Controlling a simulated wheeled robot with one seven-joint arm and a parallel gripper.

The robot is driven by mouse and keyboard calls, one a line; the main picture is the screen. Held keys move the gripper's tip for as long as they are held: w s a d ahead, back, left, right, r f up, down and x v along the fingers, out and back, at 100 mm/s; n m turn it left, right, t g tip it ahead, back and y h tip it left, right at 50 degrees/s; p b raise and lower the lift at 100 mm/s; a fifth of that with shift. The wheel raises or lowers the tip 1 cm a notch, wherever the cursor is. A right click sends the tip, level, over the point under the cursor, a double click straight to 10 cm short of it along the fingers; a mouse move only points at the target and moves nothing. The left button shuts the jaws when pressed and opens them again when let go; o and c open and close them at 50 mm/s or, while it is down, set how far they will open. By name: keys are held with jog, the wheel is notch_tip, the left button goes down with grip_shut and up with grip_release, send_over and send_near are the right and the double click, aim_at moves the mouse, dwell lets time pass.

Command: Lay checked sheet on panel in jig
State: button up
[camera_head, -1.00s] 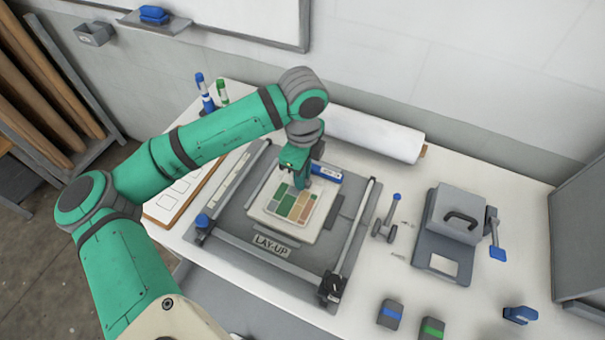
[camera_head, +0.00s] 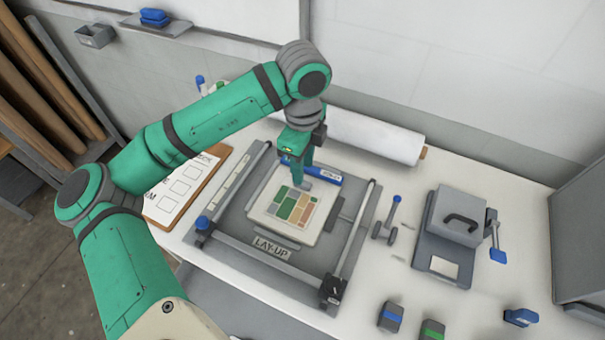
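The checked sheet (camera_head: 290,205), with green, tan and reddish blocks, lies over the pale panel (camera_head: 268,223) in the grey jig marked LAY-UP (camera_head: 230,222). It looks about flat, with panel showing around it. My gripper (camera_head: 301,181) points down at the sheet's far edge, just behind the coloured blocks. Its fingertips are small and partly hidden by its own body. I cannot tell whether they are apart or whether they touch the sheet.
A blue-labelled bar (camera_head: 325,174) lies behind the panel. A white roll (camera_head: 375,137) is at the back. A clipboard (camera_head: 190,187) lies left of the jig. A grey press (camera_head: 455,225) stands at right, with a small roller tool (camera_head: 388,225) between.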

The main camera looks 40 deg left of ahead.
notch_tip(320, 180, up, 7)
dwell(0.3)
jog(key=shift+a+f, duration=0.1)
jog(key=shift+f, duration=0.05)
dwell(0.4)
